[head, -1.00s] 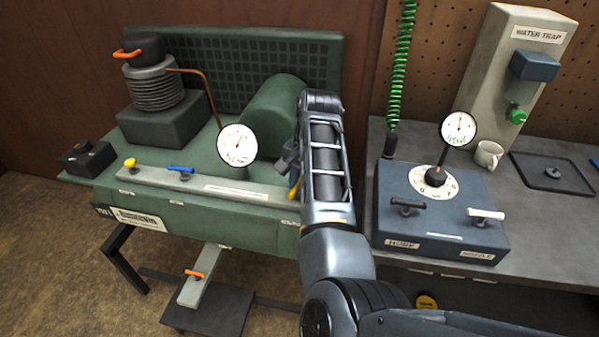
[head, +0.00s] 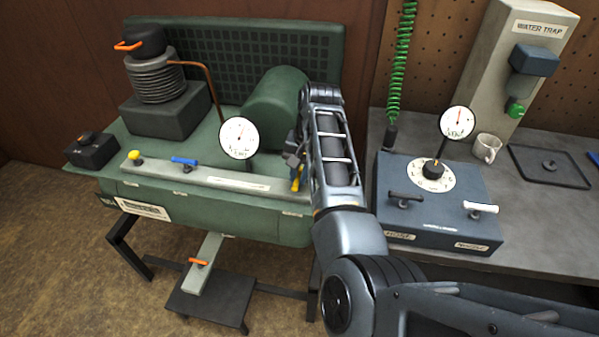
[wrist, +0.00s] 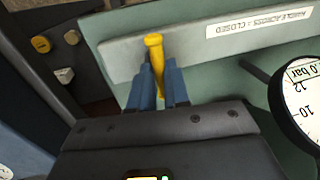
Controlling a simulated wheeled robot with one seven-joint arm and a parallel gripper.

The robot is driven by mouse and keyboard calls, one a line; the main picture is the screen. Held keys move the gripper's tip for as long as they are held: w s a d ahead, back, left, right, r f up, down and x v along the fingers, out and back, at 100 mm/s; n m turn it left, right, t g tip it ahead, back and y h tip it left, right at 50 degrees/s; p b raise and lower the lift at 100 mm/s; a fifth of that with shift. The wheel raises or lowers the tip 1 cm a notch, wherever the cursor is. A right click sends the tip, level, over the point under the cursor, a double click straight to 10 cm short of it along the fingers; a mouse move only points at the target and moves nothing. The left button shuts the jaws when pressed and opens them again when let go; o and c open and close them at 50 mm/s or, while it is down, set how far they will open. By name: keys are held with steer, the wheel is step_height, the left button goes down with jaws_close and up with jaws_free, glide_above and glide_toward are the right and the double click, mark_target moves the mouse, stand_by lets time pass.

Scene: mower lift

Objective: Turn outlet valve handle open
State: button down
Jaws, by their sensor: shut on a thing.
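A yellow valve handle (wrist: 154,55) stands at the right end of the grey-green rail (wrist: 120,58) on the compressor. In the wrist view my gripper (wrist: 158,84) is shut on it, with a blue finger on either side. The handle lies across the length of the rail there. A label (wrist: 245,24) beside it reads "HANDLE ACROSS = CLOSED". In the head view the yellow handle (head: 295,184) shows beside my arm, which hides part of that end of the rail.
A round gauge (head: 239,138) stands just behind the rail, close to my gripper. A blue handle (head: 184,161) and a yellow knob (head: 134,155) sit farther left. A blue control box (head: 440,215) stands on the bench at the right.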

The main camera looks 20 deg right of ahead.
steer(key=c, duration=1.1)
jaws_free()
steer(key=shift+c, duration=0.2)
step_height(320, 180, up, 8)
steer(key=d, duration=0.1)
steer(key=shift+s+f+b, duration=0.15)
steer(key=shift+s+b, duration=0.25)
steer(key=shift+b, duration=0.05)
